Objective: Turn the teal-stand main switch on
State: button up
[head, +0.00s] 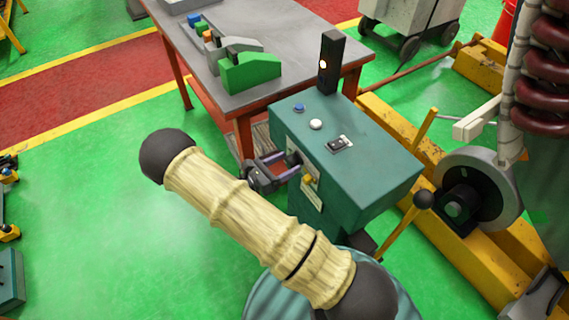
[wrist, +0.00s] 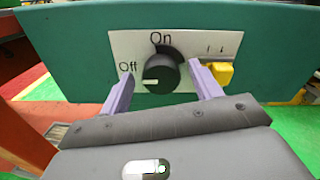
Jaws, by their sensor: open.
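The teal stand (head: 365,195) stands in the middle of the head view, and its front fills much of the wrist view (wrist: 60,50). The main switch is a round black knob (wrist: 162,77) on a white plate marked Off and On. Its white mark points left, by the word Off. My gripper (wrist: 160,70) is open, with one purple finger on each side of the knob and visible gaps between. In the head view my gripper (head: 291,166) is at the stand's front face, and the knob is partly hidden there.
A yellow switch (wrist: 219,74) sits just right of the knob. Buttons (head: 316,124), a rocker (head: 340,144) and a black post with a lit lamp (head: 330,65) are on the stand's top. A grey table (head: 290,30) adjoins behind. Yellow machine beams (head: 460,255) lie right. Green floor is open left.

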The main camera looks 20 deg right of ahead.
jog(key=shift+c, duration=0.3)
jog(key=c, duration=0.9)
